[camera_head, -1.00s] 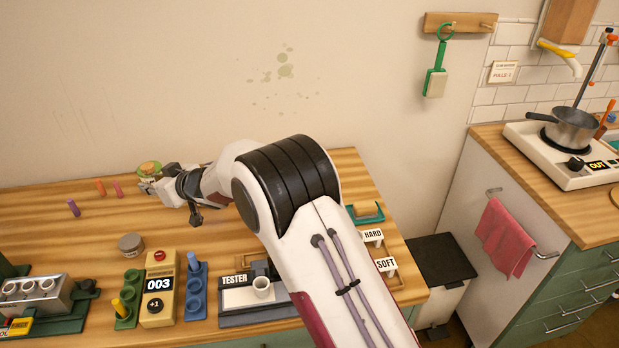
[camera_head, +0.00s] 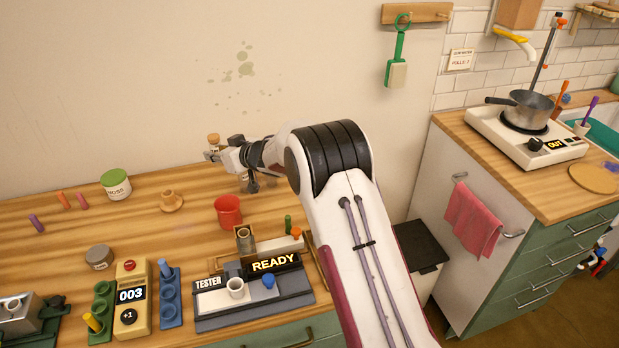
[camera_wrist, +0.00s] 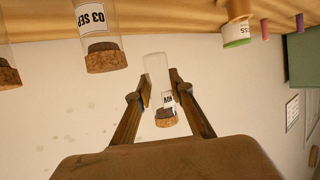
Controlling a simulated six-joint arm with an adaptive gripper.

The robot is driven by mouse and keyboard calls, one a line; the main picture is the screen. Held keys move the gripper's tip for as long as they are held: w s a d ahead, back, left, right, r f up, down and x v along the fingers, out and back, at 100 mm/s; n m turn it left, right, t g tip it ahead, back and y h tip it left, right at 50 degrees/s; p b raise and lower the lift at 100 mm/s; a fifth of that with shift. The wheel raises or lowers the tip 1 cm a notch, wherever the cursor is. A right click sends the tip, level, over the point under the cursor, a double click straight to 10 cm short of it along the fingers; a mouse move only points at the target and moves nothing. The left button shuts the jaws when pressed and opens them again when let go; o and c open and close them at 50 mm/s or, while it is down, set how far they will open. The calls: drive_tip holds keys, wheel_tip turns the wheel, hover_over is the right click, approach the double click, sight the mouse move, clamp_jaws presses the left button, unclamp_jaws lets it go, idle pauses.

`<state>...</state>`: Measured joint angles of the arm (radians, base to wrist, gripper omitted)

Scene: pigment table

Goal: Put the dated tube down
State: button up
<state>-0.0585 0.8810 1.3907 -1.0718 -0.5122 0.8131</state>
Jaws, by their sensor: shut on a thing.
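My gripper (camera_wrist: 158,97) is shut on a clear corked tube (camera_wrist: 155,67), with one finger on each side of it. Its cork (camera_wrist: 165,118) points toward the bottom of the wrist view, and its label is only partly readable. In the head view my gripper (camera_head: 210,156) is raised above the back of the table, near the wall, and the tube's cork (camera_head: 213,138) shows at its tip. In the wrist view a second corked tube (camera_wrist: 97,40), labelled "03 SEP", is apart from the fingers. Another corked tube (camera_wrist: 6,70) is cut off at the left edge.
A moss jar (camera_head: 116,185), a wooden knobbed piece (camera_head: 171,202) and a red cup (camera_head: 228,212) stand on the table (camera_head: 150,228). In front are a grey lidded jar (camera_head: 99,257), a counter (camera_head: 132,300) showing 003 and a tester (camera_head: 255,303) showing READY. Bare wood lies between them.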

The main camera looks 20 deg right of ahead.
drive_tip(key=w+d+r, duration=0.1)
drive_tip(key=w+d, duration=0.2)
drive_tip(key=d, duration=1.4)
drive_tip(key=s+d, duration=0.3)
drive_tip(key=d, duration=0.9)
drive_tip(key=s+a+n+g+y, duration=0.1)
drive_tip(key=s+a+r+n+g+y, duration=0.1)
drive_tip(key=s, duration=0.1)
drive_tip(key=shift+s+a+n+y, duration=0.2)
drive_tip(key=shift+a+n+y, duration=0.1)
drive_tip(key=shift+a+n, duration=0.1)
drive_tip(key=shift+f, duration=0.1)
drive_tip(key=shift+f, duration=3.1)
drive_tip(key=shift+f, duration=1.85)
drive_tip(key=shift+f, duration=0.15)
